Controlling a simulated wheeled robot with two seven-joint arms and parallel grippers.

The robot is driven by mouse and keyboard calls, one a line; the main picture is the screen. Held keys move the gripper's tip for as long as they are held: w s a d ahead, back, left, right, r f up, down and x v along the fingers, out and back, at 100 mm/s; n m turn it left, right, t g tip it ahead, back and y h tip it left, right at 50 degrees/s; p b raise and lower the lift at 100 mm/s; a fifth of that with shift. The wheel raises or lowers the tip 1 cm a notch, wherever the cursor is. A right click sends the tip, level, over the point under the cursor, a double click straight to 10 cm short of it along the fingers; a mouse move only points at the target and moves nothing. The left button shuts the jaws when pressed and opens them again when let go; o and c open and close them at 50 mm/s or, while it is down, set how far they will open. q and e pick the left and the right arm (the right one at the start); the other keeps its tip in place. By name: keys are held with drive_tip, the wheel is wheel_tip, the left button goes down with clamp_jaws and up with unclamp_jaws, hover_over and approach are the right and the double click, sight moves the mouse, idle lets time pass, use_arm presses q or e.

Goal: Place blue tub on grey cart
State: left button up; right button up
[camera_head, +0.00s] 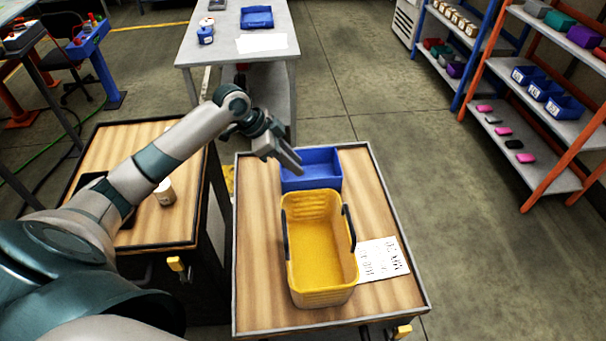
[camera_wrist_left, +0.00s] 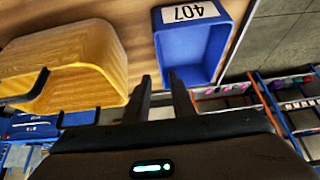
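The blue tub (camera_head: 318,172) stands upright and looks empty on a wood-topped cart with a grey rim (camera_head: 262,310), the likely grey cart. It also shows in the left wrist view (camera_wrist_left: 190,50), with a white 407 label. My left gripper (camera_head: 297,168) is over the tub's left side. Its two fingers (camera_wrist_left: 162,88) are apart with nothing seen between them. One fingertip overlaps the tub's edge in the left wrist view; I cannot tell whether it touches. My right gripper is not in view.
A yellow basket (camera_head: 318,245) with dark handles stands just in front of the tub, beside a printed sheet (camera_head: 382,259). A dark-rimmed wooden cart (camera_head: 165,225) holds a small cup (camera_head: 164,192). A grey table (camera_head: 215,55) stands behind; shelves (camera_head: 545,130) stand right.

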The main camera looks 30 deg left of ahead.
use_arm(q)
drive_tip(key=shift+v, duration=1.4)
